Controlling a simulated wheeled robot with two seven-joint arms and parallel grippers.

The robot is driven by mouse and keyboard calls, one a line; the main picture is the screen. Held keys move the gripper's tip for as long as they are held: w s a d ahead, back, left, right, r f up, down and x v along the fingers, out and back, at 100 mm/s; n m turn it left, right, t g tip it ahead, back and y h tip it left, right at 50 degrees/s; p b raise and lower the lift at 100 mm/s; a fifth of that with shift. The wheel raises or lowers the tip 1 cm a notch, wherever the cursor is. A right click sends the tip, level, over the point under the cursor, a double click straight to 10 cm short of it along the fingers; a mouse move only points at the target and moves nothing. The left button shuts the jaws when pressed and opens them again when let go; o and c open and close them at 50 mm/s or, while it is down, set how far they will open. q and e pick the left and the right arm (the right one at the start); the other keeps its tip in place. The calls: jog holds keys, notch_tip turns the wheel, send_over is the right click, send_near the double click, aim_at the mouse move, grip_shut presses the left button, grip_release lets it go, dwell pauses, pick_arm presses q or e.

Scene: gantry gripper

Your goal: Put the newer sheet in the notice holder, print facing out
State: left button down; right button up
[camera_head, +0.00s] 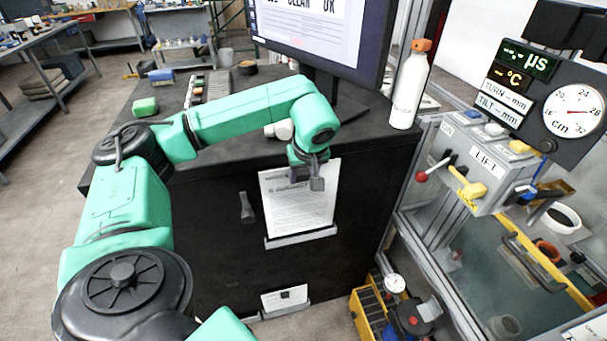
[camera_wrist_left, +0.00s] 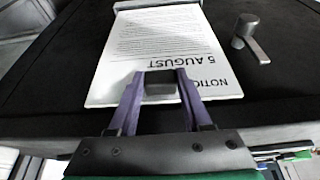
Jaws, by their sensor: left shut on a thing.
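A white printed sheet (camera_head: 299,205) stands upright against the dark front of the cabinet, print facing out. In the left wrist view the sheet (camera_wrist_left: 165,45) shows upside down and reads "NOTICE 5 AUGUST". Its lower edge is at the grey ledge of a holder (camera_head: 301,239); I cannot tell how deep it sits. My left gripper (camera_head: 308,184) is shut on the sheet at its top edge, and its fingers cover part of the heading. A second sheet (camera_head: 284,296) shows lower down, in a smaller ledge near the floor; its date is too small to read. My right gripper is out of view.
A grey handle (camera_head: 246,207) sticks out left of the sheet. A monitor (camera_head: 325,30) and a white bottle (camera_head: 409,88) stand on the cabinet top. A lift control box (camera_head: 475,160) is at the right. A yellow case (camera_head: 368,312) stands on the floor.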

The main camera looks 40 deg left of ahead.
aim_at(304, 187)
pick_arm(q)
jog(key=shift+f, duration=0.1)
jog(key=shift+f+b, duration=1.5)
jog(key=shift+f, duration=0.5)
jog(key=shift+c, duration=1.3)
grip_release()
